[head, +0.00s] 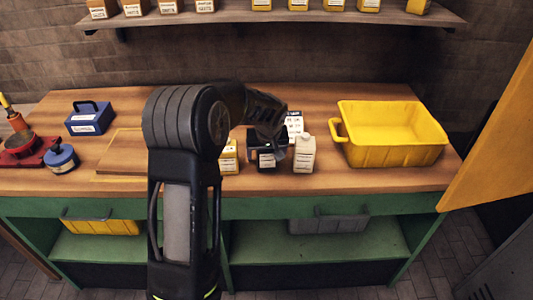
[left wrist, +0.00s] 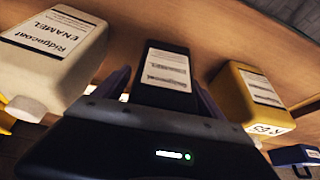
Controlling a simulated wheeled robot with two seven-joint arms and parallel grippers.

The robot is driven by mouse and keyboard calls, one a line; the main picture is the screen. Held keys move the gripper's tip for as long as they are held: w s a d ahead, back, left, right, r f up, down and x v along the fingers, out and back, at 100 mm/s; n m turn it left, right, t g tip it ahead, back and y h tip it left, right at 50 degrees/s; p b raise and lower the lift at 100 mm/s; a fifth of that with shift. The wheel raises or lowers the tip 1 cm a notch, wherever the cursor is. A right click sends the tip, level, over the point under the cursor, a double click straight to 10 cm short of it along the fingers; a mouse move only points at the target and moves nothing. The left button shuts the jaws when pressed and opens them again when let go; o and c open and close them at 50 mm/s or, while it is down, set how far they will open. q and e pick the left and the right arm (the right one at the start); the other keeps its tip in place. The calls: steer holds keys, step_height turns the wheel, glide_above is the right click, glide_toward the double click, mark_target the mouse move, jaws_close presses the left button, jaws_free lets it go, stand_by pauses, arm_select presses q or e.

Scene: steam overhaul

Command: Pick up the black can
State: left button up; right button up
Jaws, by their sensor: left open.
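The black can (head: 263,163) with a white label stands on the wooden workbench, partly hidden by my left gripper (head: 272,138). In the left wrist view the black can (left wrist: 166,72) lies between the two spread fingers of my left gripper (left wrist: 162,90). The fingers flank it, and its near part is hidden by the gripper body. I cannot tell whether either finger touches it. The gripper is open. My right gripper does not show.
A white enamel can (head: 304,155) stands close on the right, a yellow can (head: 229,159) on the left. A white labelled container (head: 294,122) is behind. A yellow bin (head: 395,155) stands farther right. A blue box (head: 91,119) and wooden board (head: 122,160) are left.

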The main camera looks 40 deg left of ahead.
arm_select(q)
steer(key=shift+c, duration=0.6)
jaws_close()
